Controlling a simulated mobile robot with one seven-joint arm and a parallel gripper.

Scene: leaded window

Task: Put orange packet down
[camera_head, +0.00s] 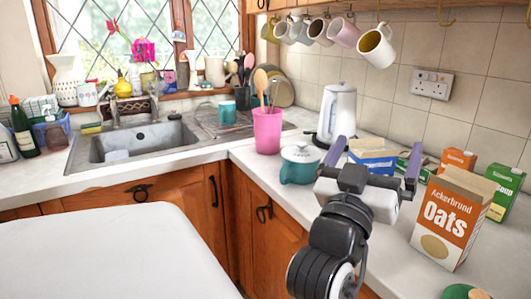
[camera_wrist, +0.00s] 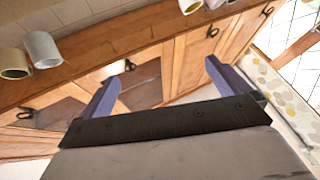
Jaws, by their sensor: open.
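A small orange packet (camera_head: 460,159) stands upright on the worktop by the tiled wall, behind the larger oats box (camera_head: 450,217); its lower part is hidden by that box. My gripper (camera_head: 375,158) is open, with its two purple fingers spread apart, above the worktop to the left of the packet and apart from it. In the wrist view my gripper (camera_wrist: 162,73) has nothing between its fingers. The packet does not show in the wrist view, which faces wooden cupboards (camera_wrist: 170,65) and mugs.
A green packet (camera_head: 506,191) stands right of the oats box. A blue-and-white box (camera_head: 372,145) is behind my gripper. A teal pot (camera_head: 300,164), pink utensil cup (camera_head: 267,130) and white kettle (camera_head: 338,110) stand to the left. Mugs (camera_head: 376,46) hang above. Some worktop (camera_head: 395,262) in front is bare.

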